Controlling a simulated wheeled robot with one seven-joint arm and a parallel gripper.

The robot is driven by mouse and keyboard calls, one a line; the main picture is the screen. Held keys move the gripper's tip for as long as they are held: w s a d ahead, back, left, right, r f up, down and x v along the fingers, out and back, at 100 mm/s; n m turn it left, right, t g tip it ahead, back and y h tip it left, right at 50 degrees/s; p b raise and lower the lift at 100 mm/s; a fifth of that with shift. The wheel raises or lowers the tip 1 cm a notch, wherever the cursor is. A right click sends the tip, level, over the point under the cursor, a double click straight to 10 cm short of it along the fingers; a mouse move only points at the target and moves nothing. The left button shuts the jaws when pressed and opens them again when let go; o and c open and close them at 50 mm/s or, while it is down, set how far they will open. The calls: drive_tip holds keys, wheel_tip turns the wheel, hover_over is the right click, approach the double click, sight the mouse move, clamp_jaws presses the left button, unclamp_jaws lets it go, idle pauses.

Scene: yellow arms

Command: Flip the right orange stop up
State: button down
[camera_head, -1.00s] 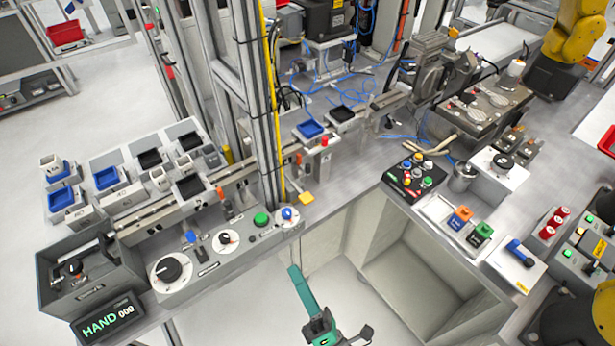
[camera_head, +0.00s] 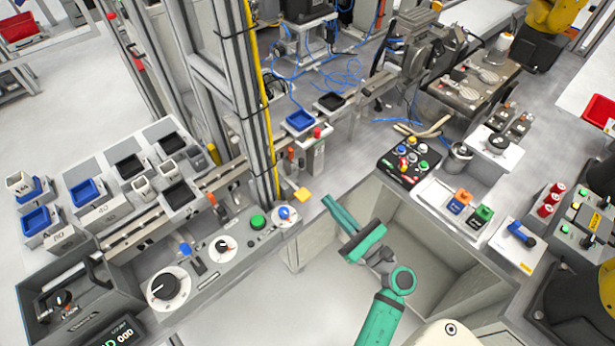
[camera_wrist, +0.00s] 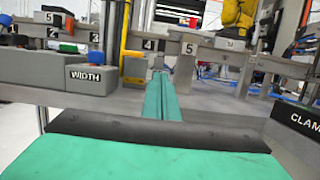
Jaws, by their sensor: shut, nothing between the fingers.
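The right orange stop (camera_head: 291,154) is a small upright orange piece by the rail, just right of the metal column and yellow pole. Another orange stop (camera_head: 212,199) stands on the rail left of the column. My green gripper (camera_head: 329,205) is shut and empty, extended over the bench's front edge, apart from and nearer than the right stop. In the wrist view my closed fingers (camera_wrist: 161,88) point towards the rail, below the labels 4 and 5. The right stop cannot be clearly told in that view.
A red-topped post (camera_head: 317,140) stands right of the stop, and a yellow block (camera_head: 303,195) lies in front. The metal column with its yellow pole (camera_head: 259,90) is close on the left. A button panel (camera_head: 409,164) is to the right.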

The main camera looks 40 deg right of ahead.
drive_tip(key=shift+w, duration=0.15)
drive_tip(key=x, duration=0.9)
drive_tip(key=shift+w+r, duration=0.15)
drive_tip(key=shift+w, duration=0.2)
